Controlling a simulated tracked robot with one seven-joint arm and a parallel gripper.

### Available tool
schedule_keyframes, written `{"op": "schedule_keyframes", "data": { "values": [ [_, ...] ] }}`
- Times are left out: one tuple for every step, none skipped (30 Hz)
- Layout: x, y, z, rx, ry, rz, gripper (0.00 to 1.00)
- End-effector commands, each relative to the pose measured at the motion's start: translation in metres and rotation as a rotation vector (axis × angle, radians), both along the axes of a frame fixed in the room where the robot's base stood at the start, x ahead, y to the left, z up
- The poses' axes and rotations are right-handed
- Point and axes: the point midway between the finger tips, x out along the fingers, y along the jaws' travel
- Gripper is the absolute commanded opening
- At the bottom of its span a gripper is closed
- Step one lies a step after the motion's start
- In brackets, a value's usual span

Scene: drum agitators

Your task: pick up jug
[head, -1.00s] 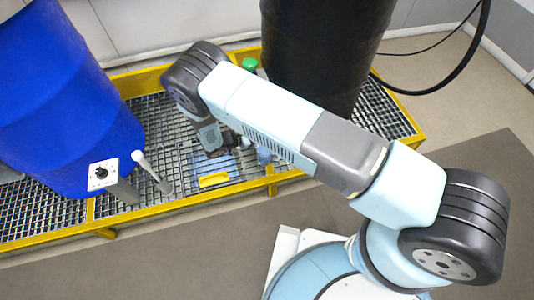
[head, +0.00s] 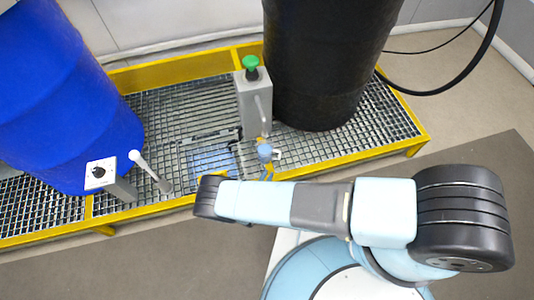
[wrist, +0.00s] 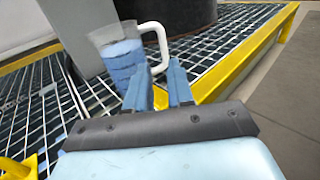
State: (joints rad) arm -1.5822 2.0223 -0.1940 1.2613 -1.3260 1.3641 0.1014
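The jug (wrist: 122,58) is a clear vessel with blue liquid inside and a white handle (wrist: 158,42) on its right side. It stands upright on the grating in the wrist view. It also shows small in the head view (head: 264,151), in front of the grey post. My gripper (wrist: 160,84) is open in the wrist view, with its two blue fingers apart and nothing seen between them. The fingers are on the near side of the jug, pointing towards its handle side. Contact cannot be told. In the head view my gripper is mostly hidden by my wrist.
A grey post with a green button (head: 251,66) stands close behind the jug. The black drum (head: 326,60) is behind right, the blue drum (head: 62,100) at left. A control box (head: 101,173) and white lever (head: 147,167) stand before it. A yellow rail (head: 390,148) edges the grating (head: 200,110).

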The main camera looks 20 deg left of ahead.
Motion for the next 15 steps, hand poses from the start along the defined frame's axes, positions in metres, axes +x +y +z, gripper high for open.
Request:
{"op": "schedule_keyframes", "data": {
  "values": [
    [0.005,-0.001,-0.001,-0.001,-0.002,0.001,0.22],
    [0.008,-0.002,-0.001,-0.001,-0.002,0.001,0.22],
    [0.015,-0.003,-0.001,-0.001,-0.002,0.000,0.22],
    [0.020,-0.004,-0.001,-0.001,-0.002,-0.001,0.22],
    [0.024,-0.005,-0.001,-0.001,-0.001,0.000,0.22],
    [0.031,-0.007,-0.001,-0.002,-0.001,0.000,0.22],
    [0.037,-0.008,-0.001,-0.001,-0.001,-0.001,0.22],
    [0.042,-0.009,-0.001,-0.001,-0.002,-0.001,0.22],
    [0.049,-0.010,0.000,-0.002,-0.002,0.000,0.22],
    [0.053,-0.011,-0.001,-0.002,-0.002,0.000,0.22],
    [0.058,-0.012,-0.001,-0.002,-0.001,0.000,0.22],
    [0.063,-0.013,-0.001,-0.002,0.000,0.000,0.22],
    [0.067,-0.013,-0.001,-0.002,0.000,0.000,0.22],
    [0.071,-0.014,-0.001,-0.002,-0.001,0.001,0.22],
    [0.074,-0.014,-0.001,-0.001,-0.001,0.001,0.22]
  ]
}}
